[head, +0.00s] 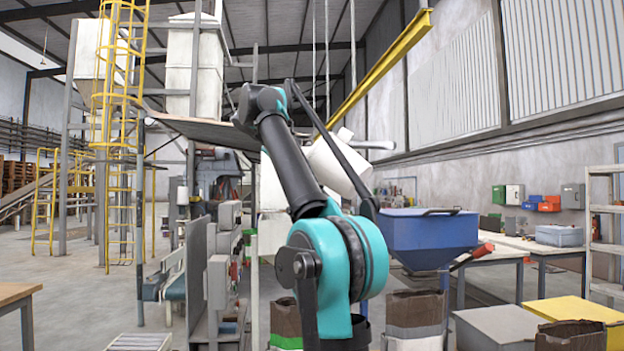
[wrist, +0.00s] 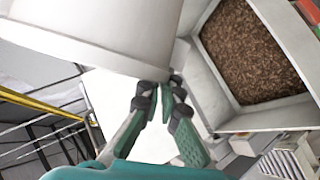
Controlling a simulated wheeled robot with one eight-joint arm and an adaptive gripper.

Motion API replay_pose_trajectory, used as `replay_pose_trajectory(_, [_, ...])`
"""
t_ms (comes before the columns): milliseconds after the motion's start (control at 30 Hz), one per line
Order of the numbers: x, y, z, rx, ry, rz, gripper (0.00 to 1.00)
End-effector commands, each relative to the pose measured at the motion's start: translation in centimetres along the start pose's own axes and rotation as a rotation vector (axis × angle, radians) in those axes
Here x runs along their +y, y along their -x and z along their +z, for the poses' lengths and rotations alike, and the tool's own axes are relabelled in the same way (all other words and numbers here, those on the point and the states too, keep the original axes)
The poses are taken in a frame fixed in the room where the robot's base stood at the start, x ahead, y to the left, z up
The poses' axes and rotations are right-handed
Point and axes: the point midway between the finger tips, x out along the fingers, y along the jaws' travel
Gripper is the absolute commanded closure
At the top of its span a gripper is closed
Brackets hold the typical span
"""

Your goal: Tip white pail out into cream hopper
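The white pail (head: 338,165) is up in the air behind my arm in the head view, clearly tilted. In the wrist view the pail (wrist: 95,30) fills the upper left, and its inside is hidden. My gripper (wrist: 165,85) has its fingertips closed together at the pail's edge. The cream hopper (wrist: 212,92) is just right of the pail in the wrist view, with brown pellets inside. In the head view the cream hopper (head: 272,232) is mostly hidden behind my arm, below and left of the pail. No falling pellets show.
A blue hopper (head: 432,232) stands right of my arm. Brown sacks (head: 415,308), a grey box (head: 497,325) and a yellow box (head: 575,310) are at the lower right. A conveyor and machine frame (head: 215,270) stand left. Open floor lies at far left.

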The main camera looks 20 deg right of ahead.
Motion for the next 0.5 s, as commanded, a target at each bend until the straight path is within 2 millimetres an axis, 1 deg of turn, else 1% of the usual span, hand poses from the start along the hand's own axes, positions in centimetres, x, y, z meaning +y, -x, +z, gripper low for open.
replay_pose_trajectory(167, [1.6,0.6,0.7,0.061,-0.141,-0.052,1.00])
replay_pose_trajectory(333, [4.0,1.3,1.6,0.162,-0.370,-0.137,1.00])
replay_pose_trajectory(500, [4.7,1.0,3.2,0.226,-0.509,-0.189,1.00])
